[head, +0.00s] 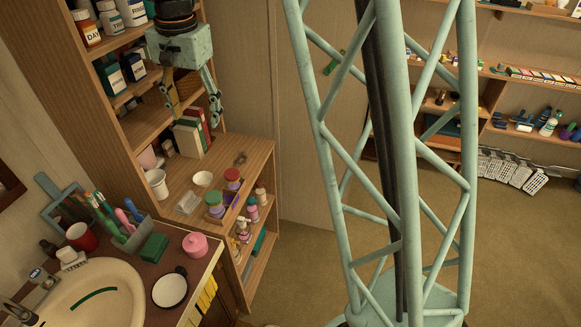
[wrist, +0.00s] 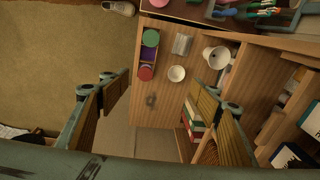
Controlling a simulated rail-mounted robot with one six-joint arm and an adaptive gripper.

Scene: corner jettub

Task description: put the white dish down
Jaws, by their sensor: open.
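The white dish (head: 203,179) is a small round bowl. It stands upright on the lower wooden shelf top (head: 240,158), and the wrist view shows it from above (wrist: 177,73). My gripper (head: 192,104) is open, with nothing between its fingers. It hangs above the shelf top, higher than the dish and apart from it. In the wrist view the dish lies beyond the fingertips (wrist: 161,80), between the two fingers in the picture.
A white cup (head: 157,182), a clear box (head: 188,203) and a tray with colored jars (head: 214,199) stand close to the dish. Books (head: 188,138) stand at the back. Tall shelves with bottles (head: 110,18) rise at the left. The shelf top right of the books is mostly clear.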

